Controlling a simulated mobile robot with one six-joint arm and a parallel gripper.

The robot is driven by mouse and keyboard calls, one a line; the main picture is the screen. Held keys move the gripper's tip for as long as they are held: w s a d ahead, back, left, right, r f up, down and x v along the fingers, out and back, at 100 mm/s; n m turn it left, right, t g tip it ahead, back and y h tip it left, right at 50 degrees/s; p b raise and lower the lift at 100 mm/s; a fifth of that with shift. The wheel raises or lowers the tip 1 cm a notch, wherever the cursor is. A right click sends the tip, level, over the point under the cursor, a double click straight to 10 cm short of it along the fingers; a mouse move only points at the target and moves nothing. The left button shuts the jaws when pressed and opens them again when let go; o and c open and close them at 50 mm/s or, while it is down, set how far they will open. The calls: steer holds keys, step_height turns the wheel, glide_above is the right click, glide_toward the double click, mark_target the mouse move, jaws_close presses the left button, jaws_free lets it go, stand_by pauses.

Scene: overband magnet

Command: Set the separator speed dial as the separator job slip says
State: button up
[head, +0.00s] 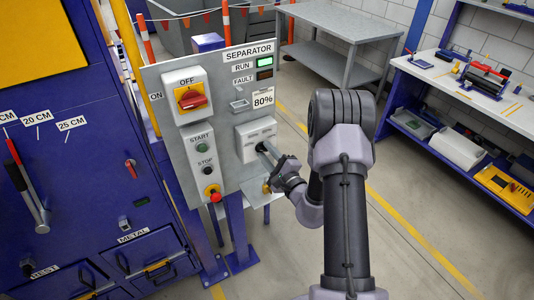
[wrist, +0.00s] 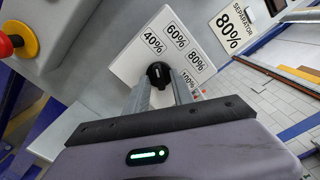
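The separator job slip (head: 263,98) is a white card reading 80% on the grey separator panel (head: 222,78); it also shows in the wrist view (wrist: 230,27). The speed dial (wrist: 158,74) is a black knob on a white plate marked 40%, 60%, 80% and 100%. Its pointer direction is hard to make out. My gripper (wrist: 161,82) is at the dial, one finger on each side of the knob. The fingers stand apart, with a gap seemingly visible beside the knob.
The panel also carries a red rotary switch (head: 191,97) set in yellow, start (head: 202,147) and stop buttons, and a red emergency button (head: 214,195). The RUN lamp (head: 265,62) is lit green. A blue machine (head: 80,160) stands left, a workbench (head: 460,80) right.

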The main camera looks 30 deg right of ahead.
jaws_close()
steer(key=shift+m, duration=0.3)
steer(key=m+p, duration=0.1)
steer(key=m, duration=0.4)
steer(key=shift+a+m, duration=0.1)
steer(key=shift+m, duration=0.2)
steer(key=m+p, duration=0.2)
steer(key=m, duration=0.3)
steer(key=shift+a, duration=0.1)
steer(key=shift+m+p, duration=1)
steer(key=shift+m, duration=1.2)
steer(key=shift+f, duration=0.1)
steer(key=shift+o, duration=1.1)
jaws_free()
